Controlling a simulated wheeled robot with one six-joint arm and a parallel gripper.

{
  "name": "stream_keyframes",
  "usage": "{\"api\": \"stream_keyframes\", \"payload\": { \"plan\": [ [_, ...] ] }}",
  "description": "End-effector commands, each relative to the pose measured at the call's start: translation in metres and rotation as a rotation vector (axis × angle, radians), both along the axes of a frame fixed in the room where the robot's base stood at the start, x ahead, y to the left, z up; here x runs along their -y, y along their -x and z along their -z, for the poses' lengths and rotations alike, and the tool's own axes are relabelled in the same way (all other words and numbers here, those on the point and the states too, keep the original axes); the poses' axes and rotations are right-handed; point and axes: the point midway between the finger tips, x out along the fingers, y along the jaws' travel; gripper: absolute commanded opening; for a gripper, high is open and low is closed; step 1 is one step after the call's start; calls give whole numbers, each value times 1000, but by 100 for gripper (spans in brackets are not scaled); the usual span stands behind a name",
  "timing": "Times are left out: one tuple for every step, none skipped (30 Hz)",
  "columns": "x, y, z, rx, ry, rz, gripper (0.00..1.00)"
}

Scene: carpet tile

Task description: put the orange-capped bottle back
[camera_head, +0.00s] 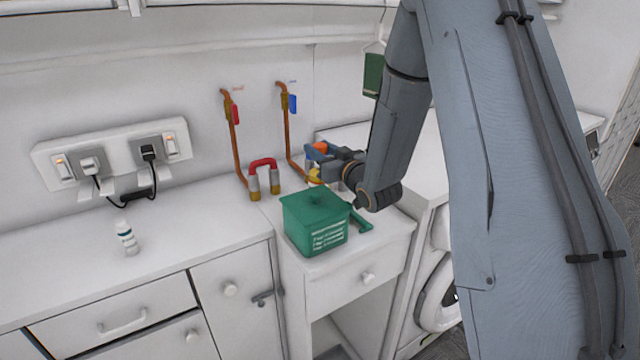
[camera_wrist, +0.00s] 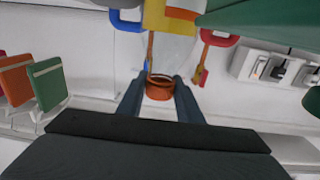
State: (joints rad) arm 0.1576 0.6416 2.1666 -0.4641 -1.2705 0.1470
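The bottle's orange cap (camera_head: 319,147) shows beside my gripper (camera_head: 328,168) in the head view, over the back of the small counter, near the wall. In the wrist view the orange cap (camera_wrist: 160,88) sits between the two fingertips of my gripper (camera_wrist: 160,84), which look closed against it. A pale, see-through body seems to extend from the cap, toward the top of that view. My gripper and arm hide much of the bottle in the head view. I cannot tell whether its base touches the counter.
A lidded green box (camera_head: 303,240) stands just in front of my gripper, with a green-handled tool (camera_head: 358,222) beside it. A yellow item (camera_head: 314,175) is close by. A white bottle (camera_head: 126,238) stands far left.

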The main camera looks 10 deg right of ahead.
Motion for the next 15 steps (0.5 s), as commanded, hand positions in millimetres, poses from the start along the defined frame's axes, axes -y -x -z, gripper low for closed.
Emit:
{"api": "stream_keyframes", "payload": {
  "plan": [
    [0, 0, 0, 0, 0, 0, 15],
    [0, 0, 0, 0, 0, 0, 10],
    [0, 0, 0, 0, 0, 0, 4],
    [0, 0, 0, 0, 0, 0, 0],
    [0, 0, 0, 0, 0, 0, 0],
    [0, 0, 0, 0, 0, 0, 0],
    [0, 0, 0, 0, 0, 0, 0],
    [0, 0, 0, 0, 0, 0, 0],
    [0, 0, 0, 0, 0, 0, 0],
    [0, 0, 0, 0, 0, 0, 0],
    [0, 0, 0, 0, 0, 0, 0],
    [0, 0, 0, 0, 0, 0, 0],
    [0, 0, 0, 0, 0, 0, 0],
    [0, 0, -1, 3, 0, 0, 0],
    [0, 0, -1, 2, 0, 0, 0]
  ]
}}
